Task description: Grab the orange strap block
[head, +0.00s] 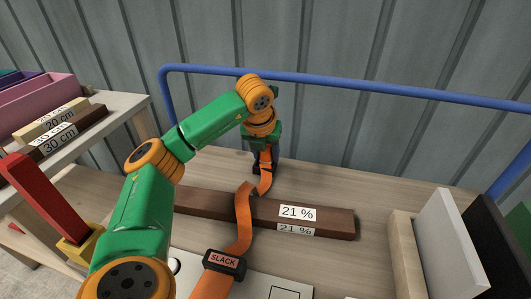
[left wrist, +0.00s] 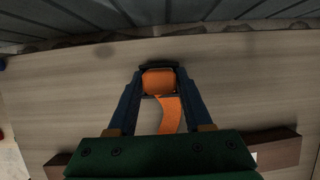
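The orange strap block (left wrist: 158,82) sits between the two dark fingers of my left gripper (left wrist: 159,75) in the left wrist view, and it fills the gap. A dark piece lies along its far side. In the head view my left gripper (head: 265,163) points down behind the brown bar, with its fingers around the block, which is mostly hidden. The orange strap (head: 243,215) runs from there over the brown bar (head: 325,219) to a black SLACK tag (head: 224,262). It also shows in the left wrist view (left wrist: 171,115). My right gripper is not in view.
The bar has "21 %" labels. A blue rail (head: 350,86) runs behind the wooden table (head: 340,185), before a ribbed wall. Upright boards (head: 450,245) stand at the right. A shelf with 30 cm blocks (head: 65,130) and a red post (head: 40,195) are at left.

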